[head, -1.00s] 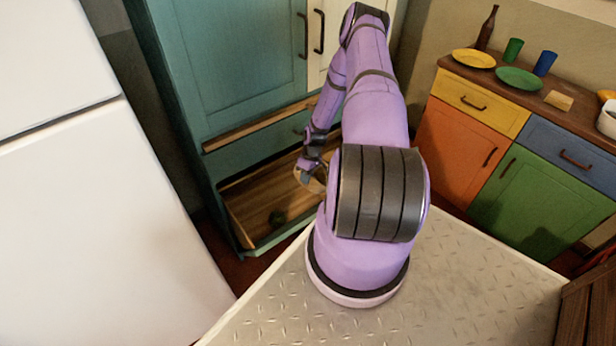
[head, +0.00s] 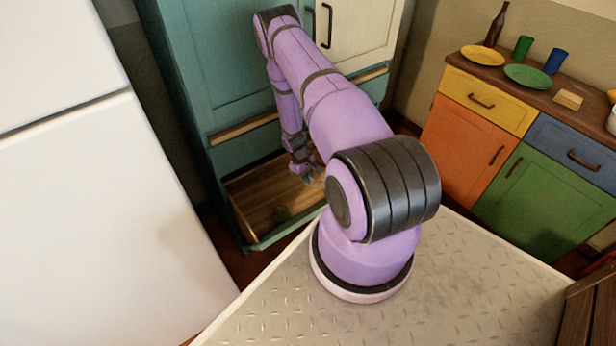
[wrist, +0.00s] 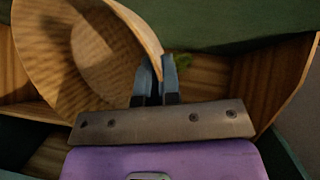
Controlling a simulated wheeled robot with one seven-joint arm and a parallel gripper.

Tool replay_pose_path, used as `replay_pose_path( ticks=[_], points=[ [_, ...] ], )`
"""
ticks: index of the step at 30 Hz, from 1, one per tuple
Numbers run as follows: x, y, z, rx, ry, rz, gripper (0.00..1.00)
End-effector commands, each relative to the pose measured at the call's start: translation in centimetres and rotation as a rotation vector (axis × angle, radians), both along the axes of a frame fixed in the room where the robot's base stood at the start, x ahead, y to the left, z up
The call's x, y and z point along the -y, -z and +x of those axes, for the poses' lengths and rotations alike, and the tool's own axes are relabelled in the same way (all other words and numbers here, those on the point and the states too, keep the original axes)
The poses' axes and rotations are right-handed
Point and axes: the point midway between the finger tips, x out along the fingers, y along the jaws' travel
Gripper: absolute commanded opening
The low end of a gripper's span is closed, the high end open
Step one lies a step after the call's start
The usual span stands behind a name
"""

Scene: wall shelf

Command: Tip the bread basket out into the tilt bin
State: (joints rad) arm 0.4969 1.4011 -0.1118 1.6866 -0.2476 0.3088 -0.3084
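The open tilt bin (head: 262,192), with a wooden inside, sticks out from the bottom of the teal cabinet. My gripper (head: 306,178) is low over the bin. In the wrist view my gripper's fingers (wrist: 156,82) are close together on the rim of the round, wood-toned bread basket (wrist: 125,50). The basket hangs to the left of the fingers with its inside facing the camera; I see only a dark shadow in it, and no bread that I can make out. In the head view the basket is mostly hidden by my arm.
A white fridge (head: 90,190) stands at left. A coloured sideboard (head: 520,160) with plates, cups and a bottle stands at right.

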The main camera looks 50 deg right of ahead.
Motion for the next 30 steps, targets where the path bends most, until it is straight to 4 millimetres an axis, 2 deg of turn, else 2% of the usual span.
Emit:
replay_pose_path(
  ticks=[15, 30],
  points=[
    [-0.4, 1.6, 0.3, -0.145, -0.003, -0.197, 0.00],
    [-0.4, 1.7, 0.3, -0.163, 0.001, -0.222, 0.00]
  ],
)
